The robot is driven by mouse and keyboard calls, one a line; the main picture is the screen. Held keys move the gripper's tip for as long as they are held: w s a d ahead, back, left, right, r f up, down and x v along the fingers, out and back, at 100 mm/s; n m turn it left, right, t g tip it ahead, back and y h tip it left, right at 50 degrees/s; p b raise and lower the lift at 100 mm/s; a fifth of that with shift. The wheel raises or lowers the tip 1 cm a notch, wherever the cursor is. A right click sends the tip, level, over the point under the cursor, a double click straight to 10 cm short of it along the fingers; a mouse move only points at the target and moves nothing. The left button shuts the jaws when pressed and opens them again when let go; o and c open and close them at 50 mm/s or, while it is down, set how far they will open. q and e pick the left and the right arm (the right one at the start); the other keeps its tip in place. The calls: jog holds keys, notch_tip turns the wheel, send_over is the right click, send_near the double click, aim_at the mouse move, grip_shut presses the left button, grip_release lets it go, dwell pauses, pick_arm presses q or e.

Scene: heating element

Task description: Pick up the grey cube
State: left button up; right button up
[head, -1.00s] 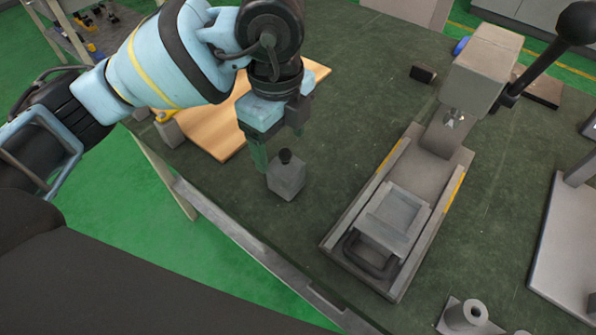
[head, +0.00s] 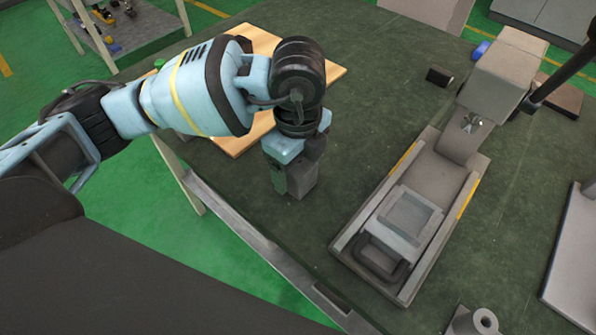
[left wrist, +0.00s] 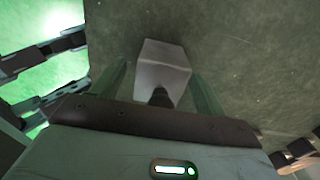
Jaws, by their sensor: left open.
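The grey cube (head: 304,184), a small block with a dark round knob on top, stands on the dark green table near its front left edge. In the left wrist view, the cube (left wrist: 165,62) and its dark knob (left wrist: 160,97) show between my two greenish fingers. My left gripper (head: 292,180) is open and pointed down over the cube, with a finger to either side. In the left wrist view, gaps show between the fingers of the gripper (left wrist: 160,85) and the cube. In the head view the gripper hides the knob and much of the cube. My right gripper is not in view.
A grey press fixture (head: 440,175) with a black lever stands to the right. A wooden board (head: 240,135) lies behind my left arm. Table between cube and fixture is clear.

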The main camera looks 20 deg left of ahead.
pick_arm(q)
jog(key=shift+f, duration=0.1)
jog(key=c, duration=1.4)
jog(key=shift+r, duration=1.75)
jog(key=s+a+r, duration=0.1)
jog(key=s+a, duration=0.9)
jog(key=s, duration=0.1)
jog(key=shift+s+a+r, duration=0.25)
jog(key=shift+s+a, duration=0.15)
